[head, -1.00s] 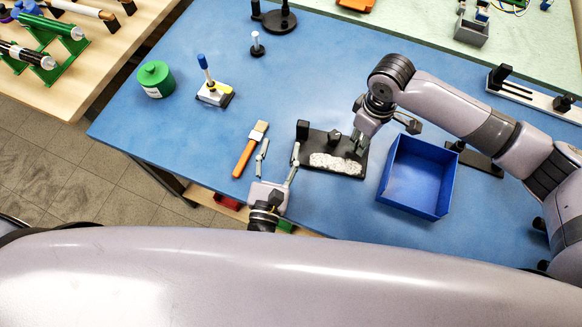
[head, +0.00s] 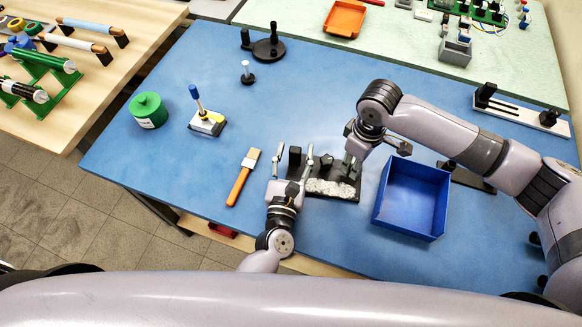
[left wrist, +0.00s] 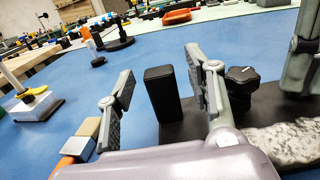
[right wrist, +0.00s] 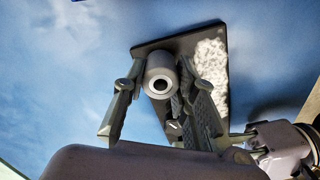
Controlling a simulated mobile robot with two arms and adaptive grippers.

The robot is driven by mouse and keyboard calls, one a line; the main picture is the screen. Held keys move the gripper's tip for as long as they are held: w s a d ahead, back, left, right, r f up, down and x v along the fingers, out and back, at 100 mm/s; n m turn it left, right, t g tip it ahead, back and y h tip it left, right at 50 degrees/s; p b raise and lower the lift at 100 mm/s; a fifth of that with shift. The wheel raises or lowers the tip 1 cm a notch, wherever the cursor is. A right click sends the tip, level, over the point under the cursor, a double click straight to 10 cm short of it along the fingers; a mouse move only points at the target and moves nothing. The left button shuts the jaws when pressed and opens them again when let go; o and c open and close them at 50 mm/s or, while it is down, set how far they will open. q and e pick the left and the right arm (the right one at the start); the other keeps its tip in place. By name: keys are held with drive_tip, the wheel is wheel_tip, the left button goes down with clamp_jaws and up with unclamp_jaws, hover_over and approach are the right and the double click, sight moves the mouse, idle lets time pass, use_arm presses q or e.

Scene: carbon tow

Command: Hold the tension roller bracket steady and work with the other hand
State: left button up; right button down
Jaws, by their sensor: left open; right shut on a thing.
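The tension roller bracket is a black base plate (head: 345,196) on the blue table, with an upright black block (left wrist: 163,95), a dark knob (left wrist: 242,76) and white fluffy material (head: 328,187) on it. My left gripper (head: 294,158) is open at the plate's left end. Its fingers stand either side of the black block in the left wrist view, with gaps visible. My right gripper (head: 350,168) is shut at the plate's right part. In the right wrist view, a grey roller with a pale ring (right wrist: 160,74) sits between its fingers. The exact contact is partly hidden.
A blue bin (head: 411,200) stands close right of the plate. A brush with an orange handle (head: 242,178) lies to the left. A small stand with a blue-topped stick (head: 207,121) and a green jar (head: 149,110) stand farther left.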

use_arm(q)
drive_tip(key=shift+w, duration=0.45)
clamp_jaws()
idle(0.4)
idle(0.4)
drive_tip(key=shift+c, duration=1.4)
unclamp_jaws()
drive_tip(key=c, duration=0.7)
drive_tip(key=shift+o, duration=0.2)
